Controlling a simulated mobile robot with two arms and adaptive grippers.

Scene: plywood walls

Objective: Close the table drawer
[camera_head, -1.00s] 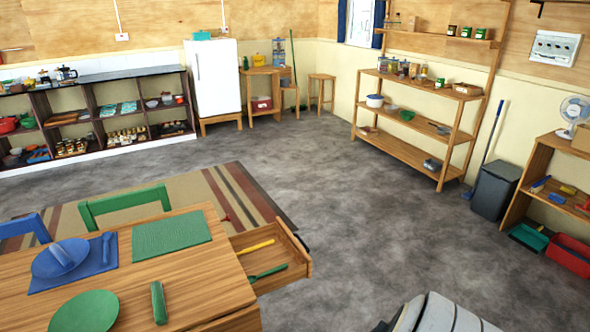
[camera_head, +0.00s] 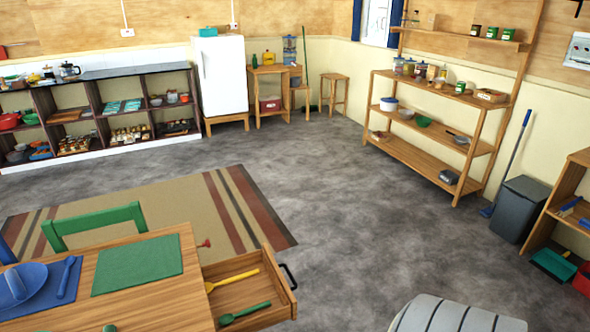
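The table drawer (camera_head: 291,299) stands pulled out from the right side of the wooden table (camera_head: 160,303). Its black handle (camera_head: 288,276) is on the outer front, facing right. A yellow utensil (camera_head: 233,280) and a green utensil (camera_head: 245,313) lie inside the drawer. A grey and white rounded part at the bottom, right of the drawer, looks like part of my own body. Neither of my grippers is in view.
A green chair (camera_head: 95,225) stands behind the table, on a striped rug (camera_head: 190,200). A green mat (camera_head: 138,264) and a blue mat (camera_head: 40,290) lie on the tabletop. Grey floor (camera_head: 370,240) to the right of the drawer is clear. Shelves (camera_head: 425,170) and a dark bin (camera_head: 520,208) stand farther right.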

